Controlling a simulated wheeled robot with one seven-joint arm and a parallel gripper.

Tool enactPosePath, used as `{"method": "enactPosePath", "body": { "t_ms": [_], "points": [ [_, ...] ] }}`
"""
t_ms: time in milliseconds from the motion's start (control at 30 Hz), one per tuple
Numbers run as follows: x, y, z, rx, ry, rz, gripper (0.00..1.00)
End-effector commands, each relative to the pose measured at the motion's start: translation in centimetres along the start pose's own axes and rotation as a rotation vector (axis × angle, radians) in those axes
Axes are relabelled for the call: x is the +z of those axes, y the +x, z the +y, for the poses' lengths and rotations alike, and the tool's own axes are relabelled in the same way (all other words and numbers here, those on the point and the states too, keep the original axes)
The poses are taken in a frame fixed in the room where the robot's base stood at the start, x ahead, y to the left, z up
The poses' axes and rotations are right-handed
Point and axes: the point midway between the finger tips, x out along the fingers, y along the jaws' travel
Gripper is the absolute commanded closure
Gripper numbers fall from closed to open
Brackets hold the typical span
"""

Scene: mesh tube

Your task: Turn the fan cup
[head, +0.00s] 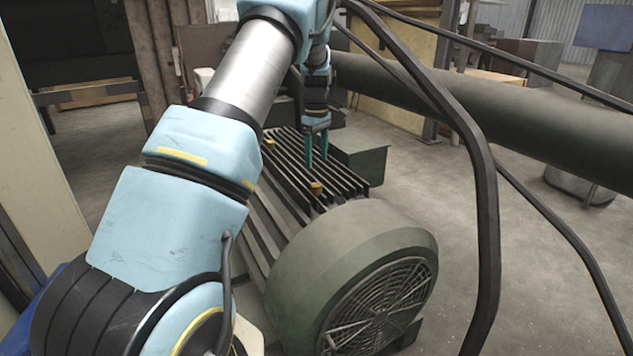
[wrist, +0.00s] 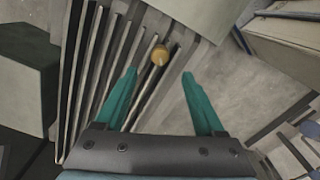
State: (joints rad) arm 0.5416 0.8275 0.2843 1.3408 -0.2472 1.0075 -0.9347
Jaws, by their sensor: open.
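The fan cup is a small yellow cup (head: 317,187) on top of the ribbed motor (head: 285,205), next to the round green fan housing (head: 345,240). My gripper (head: 317,164) points down over the fins, on the far side of this cup. In the wrist view, my gripper's green fingers (wrist: 159,73) are spread with nothing between them. A yellow cup (wrist: 160,55) shows just beyond the fingertips, about midway between them. It looks like the cup by the fan housing. I cannot tell the height gap exactly.
A dark green box (head: 362,160) is on the motor's right side. A thick pipe (head: 480,120) crosses behind at the right. Bare floor (head: 530,255) lies to the right.

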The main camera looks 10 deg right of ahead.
Motion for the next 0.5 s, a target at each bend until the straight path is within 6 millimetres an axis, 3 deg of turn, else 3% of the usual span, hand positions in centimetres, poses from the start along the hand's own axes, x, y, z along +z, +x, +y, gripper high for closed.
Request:
{"method": "enactPosePath", "body": {
  "t_ms": [300, 500],
  "points": [
    [0.0, 5.7, -0.1, -0.004, 0.002, -0.001, 0.29],
    [0.0, 8.0, -0.1, -0.002, 0.002, -0.001, 0.29]
  ]
}}
